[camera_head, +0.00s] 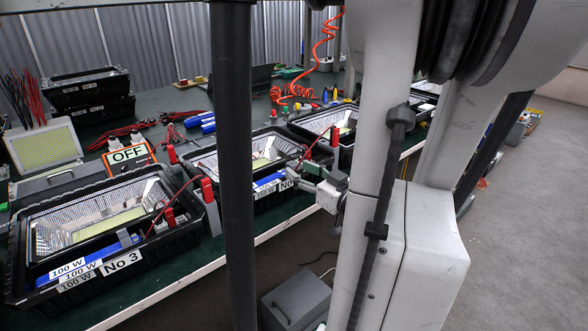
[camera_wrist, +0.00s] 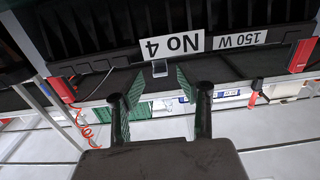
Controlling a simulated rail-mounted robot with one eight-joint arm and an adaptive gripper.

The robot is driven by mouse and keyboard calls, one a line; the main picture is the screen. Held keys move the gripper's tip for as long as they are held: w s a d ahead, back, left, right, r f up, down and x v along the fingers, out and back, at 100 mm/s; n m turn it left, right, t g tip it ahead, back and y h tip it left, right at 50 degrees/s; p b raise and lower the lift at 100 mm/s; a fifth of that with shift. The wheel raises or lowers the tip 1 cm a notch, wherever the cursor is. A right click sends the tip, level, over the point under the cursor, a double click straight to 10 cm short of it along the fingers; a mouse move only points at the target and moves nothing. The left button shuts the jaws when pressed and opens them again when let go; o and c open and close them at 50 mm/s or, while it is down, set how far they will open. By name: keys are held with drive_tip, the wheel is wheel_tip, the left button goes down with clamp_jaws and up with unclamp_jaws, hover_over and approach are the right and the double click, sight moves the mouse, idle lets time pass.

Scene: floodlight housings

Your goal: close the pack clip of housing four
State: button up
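Housing four (camera_wrist: 110,70) shows upside down in the wrist view, with its "No 4" label (camera_wrist: 165,48). A small grey clip (camera_wrist: 160,69) sits at its edge below the label; whether it is latched I cannot tell. My gripper (camera_wrist: 160,92) is open, its two green-padded fingers apart on either side of the clip in the picture, with nothing visible held between them. In the head view my gripper (camera_head: 298,174) is at the front right corner of housing four (camera_head: 228,178), by its blue pack (camera_head: 268,183), and partly covers its label. The clip is not clear there.
Housing No 3 (camera_head: 20,262) stands to the left, with blue packs and a grey clip (camera_head: 128,238). Another housing (camera_head: 345,151) stands to the right. Red connectors (camera_wrist: 302,55) flank the clip area. An orange "OFF" box (camera_head: 128,156) sits behind. The aisle floor (camera_head: 525,220) is clear.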

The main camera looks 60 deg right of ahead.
drive_tip(key=shift+x, duration=1.45)
clamp_jaws()
